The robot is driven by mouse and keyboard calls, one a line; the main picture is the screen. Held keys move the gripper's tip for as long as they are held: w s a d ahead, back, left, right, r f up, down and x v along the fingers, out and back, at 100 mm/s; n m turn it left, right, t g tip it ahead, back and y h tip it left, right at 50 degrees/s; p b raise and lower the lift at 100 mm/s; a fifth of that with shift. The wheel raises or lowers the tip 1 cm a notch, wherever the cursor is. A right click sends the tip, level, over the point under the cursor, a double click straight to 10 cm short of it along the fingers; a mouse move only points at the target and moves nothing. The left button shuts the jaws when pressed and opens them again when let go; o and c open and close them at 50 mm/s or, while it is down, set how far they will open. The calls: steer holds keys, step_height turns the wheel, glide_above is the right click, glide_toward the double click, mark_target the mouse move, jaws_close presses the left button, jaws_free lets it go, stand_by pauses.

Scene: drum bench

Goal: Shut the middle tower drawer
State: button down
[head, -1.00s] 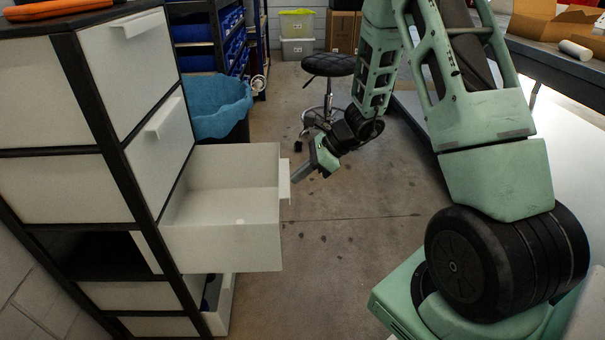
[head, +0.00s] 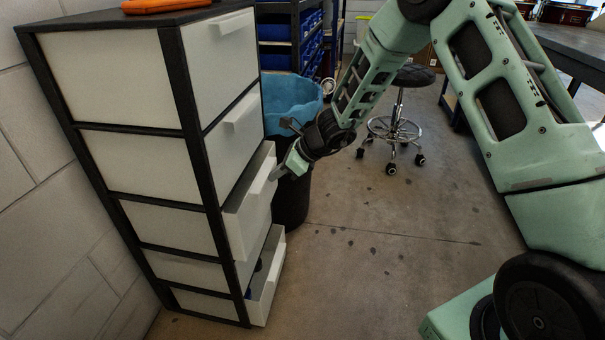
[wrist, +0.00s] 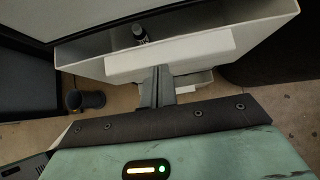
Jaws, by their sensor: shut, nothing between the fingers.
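The drawer tower has a black frame (head: 187,95) and white drawers. The middle drawer (head: 248,215), third from the top, stands partly open. Its white front and handle also show in the wrist view (wrist: 168,58). My gripper (head: 277,173) is shut and empty, its tips at the outer side of this drawer's front, by the handle. In the wrist view the closed fingers (wrist: 157,78) reach the handle strip and seem to touch it. A small dark bottle-like thing (wrist: 140,33) shows beyond the drawer's front edge. The inside of the drawer is mostly hidden in the head view.
A lower drawer (head: 266,288) is also open, with dark items in it. The top two drawers are shut. A bin with a blue liner (head: 290,105) stands just behind my gripper, beside the tower. A black stool (head: 412,76) stands further back. The floor at centre is clear.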

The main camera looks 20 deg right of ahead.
mark_target(262, 176)
steer(key=w+a, duration=0.2)
steer(key=a, duration=0.1)
steer(key=shift+p, duration=0.3)
steer(key=shift+w+a, duration=0.15)
steer(key=shift+a+r, duration=0.1)
steer(key=shift+r, duration=0.05)
